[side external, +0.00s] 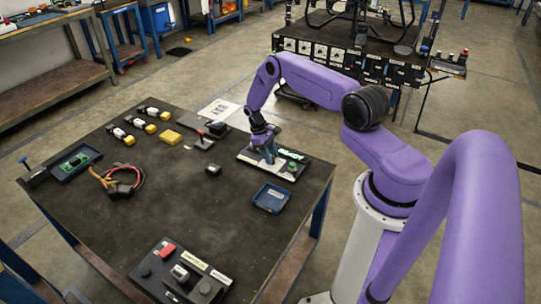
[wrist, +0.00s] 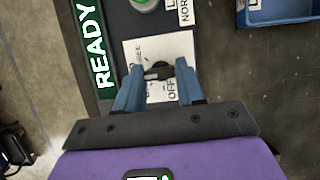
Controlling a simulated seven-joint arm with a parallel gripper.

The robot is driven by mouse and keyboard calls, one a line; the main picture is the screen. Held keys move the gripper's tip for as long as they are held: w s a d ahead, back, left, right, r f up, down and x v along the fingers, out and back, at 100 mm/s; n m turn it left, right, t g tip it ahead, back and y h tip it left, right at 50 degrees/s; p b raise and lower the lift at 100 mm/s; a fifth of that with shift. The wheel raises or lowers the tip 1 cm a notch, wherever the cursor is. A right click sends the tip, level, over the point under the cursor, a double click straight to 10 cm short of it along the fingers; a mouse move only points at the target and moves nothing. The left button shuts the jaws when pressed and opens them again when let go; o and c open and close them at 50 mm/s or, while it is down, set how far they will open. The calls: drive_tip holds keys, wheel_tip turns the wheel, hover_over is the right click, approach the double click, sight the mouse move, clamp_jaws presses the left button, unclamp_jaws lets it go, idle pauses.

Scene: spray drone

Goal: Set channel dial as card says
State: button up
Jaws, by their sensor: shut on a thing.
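My gripper (side external: 268,152) is over the left part of a control panel (side external: 246,158) near the table's right edge. In the wrist view the blue fingers of my gripper (wrist: 158,82) are shut on a small dark dial (wrist: 158,72). The dial sits on a white plate (wrist: 183,47) with partly hidden lettering; "OFF" shows near its lower right. A green "READY" display (wrist: 91,50) is beside the plate. A white card (side external: 218,110) with dark print is at the table's back edge; its text is too small to read.
A blue tray (side external: 271,198) lies in front of the panel. A box with a red switch (side external: 166,250) is at the front. A cable bundle (side external: 120,181), a yellow block (side external: 171,137) and several small parts lie to the left. The table's middle front is clear.

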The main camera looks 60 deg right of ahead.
idle(0.5)
drive_tip(key=o, duration=1)
drive_tip(key=shift+o, duration=0.2)
drive_tip(key=v, duration=1.7)
drive_tip(key=shift+w+r, duration=0.15)
drive_tip(key=shift+a, duration=0.1)
